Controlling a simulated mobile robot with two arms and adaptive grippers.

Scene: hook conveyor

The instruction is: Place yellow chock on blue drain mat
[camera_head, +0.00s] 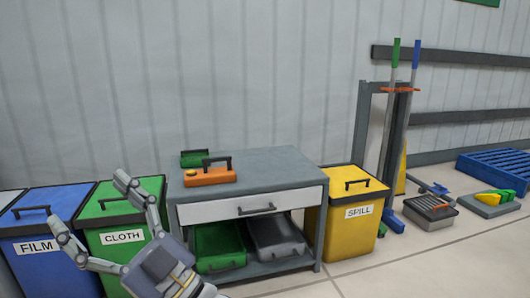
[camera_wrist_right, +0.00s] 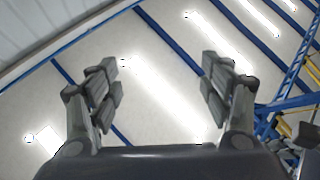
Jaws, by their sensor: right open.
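Yellow chocks (camera_head: 486,200), wedge-shaped and small in the picture, sit with green ones on a low grey tray on the floor at the far right of the head view. Behind them, a blue slatted piece (camera_head: 497,163), which looks like the drain mat, lies on the floor by the wall. My right gripper (camera_head: 93,205) is raised at the lower left, in front of the bins, far from both. It is open and empty, and its spread fingers also show in the right wrist view (camera_wrist_right: 160,78). My left gripper is out of view.
A grey workbench (camera_head: 275,165) carries an orange toolbox (camera_head: 209,177) and a green box. Blue FILM (camera_head: 22,262), green CLOTH (camera_head: 118,258) and yellow SPILL (camera_head: 348,225) bins flank it. A tool rack and a drain-like tray (camera_head: 430,213) stand right of them. Floor at lower right is clear.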

